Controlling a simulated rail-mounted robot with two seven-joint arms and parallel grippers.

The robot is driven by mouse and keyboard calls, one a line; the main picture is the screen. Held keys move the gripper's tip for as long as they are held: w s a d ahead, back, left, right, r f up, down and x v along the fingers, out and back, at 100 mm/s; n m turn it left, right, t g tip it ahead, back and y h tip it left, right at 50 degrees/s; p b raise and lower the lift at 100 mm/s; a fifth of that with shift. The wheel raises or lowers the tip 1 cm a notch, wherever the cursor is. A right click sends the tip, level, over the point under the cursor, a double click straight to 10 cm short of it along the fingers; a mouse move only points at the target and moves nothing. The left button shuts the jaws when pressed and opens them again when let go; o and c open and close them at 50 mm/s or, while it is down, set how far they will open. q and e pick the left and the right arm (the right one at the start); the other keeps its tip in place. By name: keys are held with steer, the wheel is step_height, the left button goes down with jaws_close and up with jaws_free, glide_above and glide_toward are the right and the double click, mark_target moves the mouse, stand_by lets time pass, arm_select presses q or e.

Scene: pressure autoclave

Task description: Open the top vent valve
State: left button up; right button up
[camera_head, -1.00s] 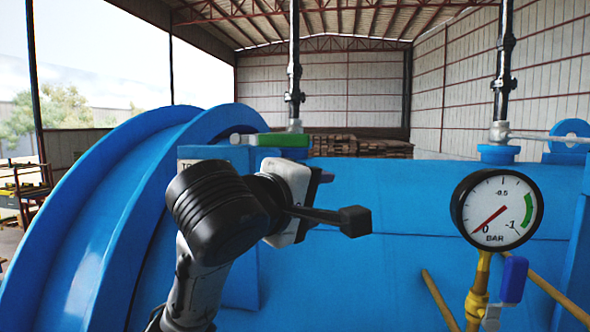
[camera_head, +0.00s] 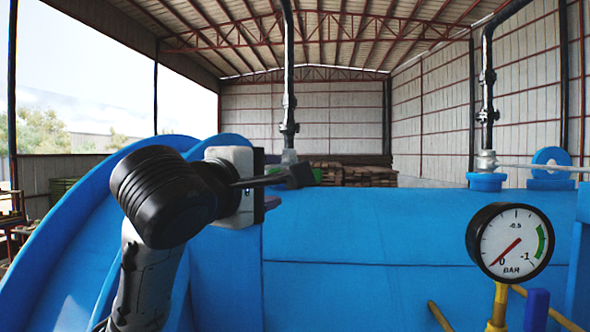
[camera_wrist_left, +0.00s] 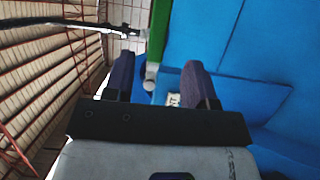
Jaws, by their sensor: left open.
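The green valve handle shows in the left wrist view (camera_wrist_left: 159,32). It runs from the top edge down toward the gap between my fingers, with a grey end at its lower tip. In the head view only small parts of the green handle (camera_head: 317,175) show, at the foot of the left vertical pipe (camera_head: 289,105). My left gripper (camera_head: 300,174) hides the rest. In the left wrist view my left gripper (camera_wrist_left: 158,78) is open, with its two dark fingers apart on either side of the handle's line. Contact with the handle cannot be told. My right gripper is not in view.
The blue autoclave body (camera_head: 350,225) fills the lower part. A pressure gauge (camera_head: 510,243) with its needle near 0 stands at the right on a yellow pipe. A second vertical pipe (camera_head: 487,90) rises at the right. Stacked material (camera_head: 352,172) lies behind.

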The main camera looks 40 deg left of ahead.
arm_select(q)
steer(key=shift+p+x, duration=1.9)
steer(key=shift+x, duration=3)
steer(key=c, duration=0.8)
jaws_close()
